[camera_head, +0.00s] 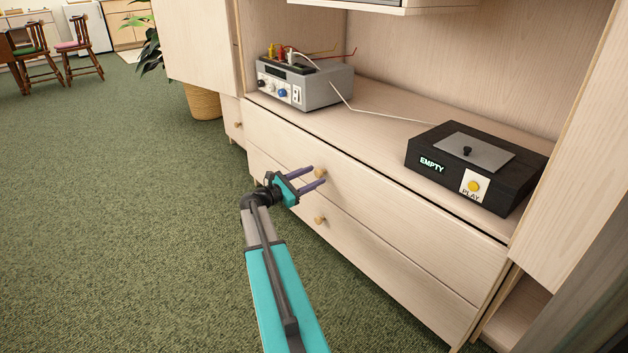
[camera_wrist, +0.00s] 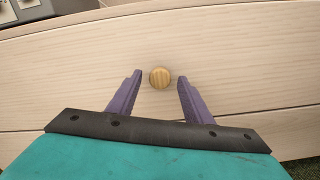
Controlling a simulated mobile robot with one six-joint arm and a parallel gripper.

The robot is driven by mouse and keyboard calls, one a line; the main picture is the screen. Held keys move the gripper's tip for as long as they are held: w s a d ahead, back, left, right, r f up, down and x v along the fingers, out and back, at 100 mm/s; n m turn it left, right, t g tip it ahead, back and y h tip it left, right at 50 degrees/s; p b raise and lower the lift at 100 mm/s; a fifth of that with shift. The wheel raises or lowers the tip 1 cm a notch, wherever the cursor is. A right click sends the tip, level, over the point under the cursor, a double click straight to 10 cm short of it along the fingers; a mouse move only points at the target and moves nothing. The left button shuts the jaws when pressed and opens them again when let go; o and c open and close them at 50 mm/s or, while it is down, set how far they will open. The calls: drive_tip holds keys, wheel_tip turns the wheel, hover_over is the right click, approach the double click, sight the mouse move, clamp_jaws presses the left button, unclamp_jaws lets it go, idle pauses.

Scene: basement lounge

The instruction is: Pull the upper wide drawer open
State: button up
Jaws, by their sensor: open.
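The upper wide drawer (camera_head: 400,205) is a pale wood front in the cabinet and looks closed. Its round wooden knob (camera_head: 320,173) sits near the middle of the front. My gripper (camera_head: 312,177) is open, its two purple fingers pointing at the drawer front, one on each side of the knob in the picture. In the wrist view the knob (camera_wrist: 160,77) shows between and slightly beyond the fingertips of my gripper (camera_wrist: 158,80), with a gap on both sides. I cannot tell how far the tips are from the drawer front (camera_wrist: 250,60).
A lower wide drawer (camera_head: 400,268) with its own knob (camera_head: 319,220) lies below. On the cabinet top stand a grey device with knobs (camera_head: 305,82) and a black box reading EMPTY (camera_head: 470,165). Green carpet (camera_head: 130,220) is clear in front. A potted plant (camera_head: 203,101) stands behind left.

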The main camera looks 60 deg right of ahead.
drive_tip(key=shift+s+d, duration=0.2)
drive_tip(key=shift+d, duration=0.35)
drive_tip(key=shift+c, duration=0.5)
clamp_jaws()
drive_tip(key=shift+s+a, duration=0.1)
